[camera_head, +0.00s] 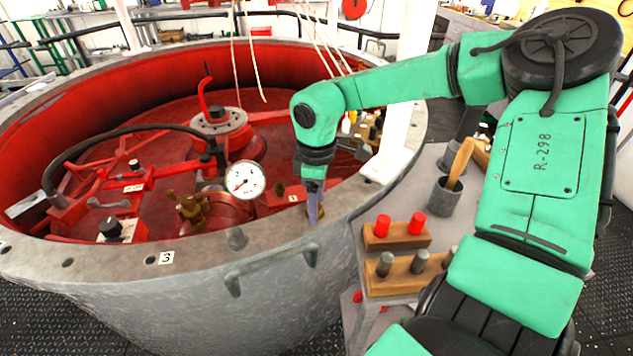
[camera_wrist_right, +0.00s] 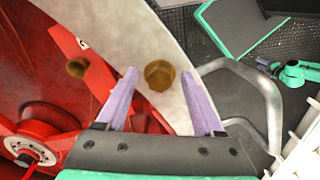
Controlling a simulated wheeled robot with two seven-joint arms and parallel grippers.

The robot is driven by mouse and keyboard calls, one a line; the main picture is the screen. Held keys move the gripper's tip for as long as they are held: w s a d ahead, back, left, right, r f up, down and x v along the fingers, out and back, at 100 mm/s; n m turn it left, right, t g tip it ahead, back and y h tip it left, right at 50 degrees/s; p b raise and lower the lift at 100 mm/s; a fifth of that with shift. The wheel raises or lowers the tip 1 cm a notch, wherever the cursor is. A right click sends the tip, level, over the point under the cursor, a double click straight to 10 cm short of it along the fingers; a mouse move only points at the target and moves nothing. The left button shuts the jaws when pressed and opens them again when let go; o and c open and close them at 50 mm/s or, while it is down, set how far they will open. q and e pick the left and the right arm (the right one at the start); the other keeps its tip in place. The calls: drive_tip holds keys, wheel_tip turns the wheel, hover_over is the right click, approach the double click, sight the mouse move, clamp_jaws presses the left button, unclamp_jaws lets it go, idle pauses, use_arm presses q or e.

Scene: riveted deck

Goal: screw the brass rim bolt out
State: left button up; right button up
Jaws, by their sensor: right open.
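The brass rim bolt (camera_wrist_right: 159,75) has a hex head and sits on the pale grey rim (camera_wrist_right: 125,28) of the large vat. In the head view the bolt (camera_head: 317,214) is partly hidden behind my right gripper's fingers. My right gripper (camera_head: 313,206) points down at the rim from above. In the right wrist view the open, empty gripper (camera_wrist_right: 160,76) has one purple finger on each side of the bolt head, with gaps to both. I cannot tell how far the tips are above the rim. My left gripper is not in view.
Inside the red vat are a white gauge (camera_head: 245,180), brass fittings (camera_head: 195,210) and a black hose. A grey handle (camera_head: 275,257) juts from the outer wall below the bolt. On the right stand a wooden block with red pegs (camera_head: 397,235), another with grey pegs (camera_head: 402,273), and a cup (camera_head: 446,198).

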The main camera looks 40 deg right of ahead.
clamp_jaws()
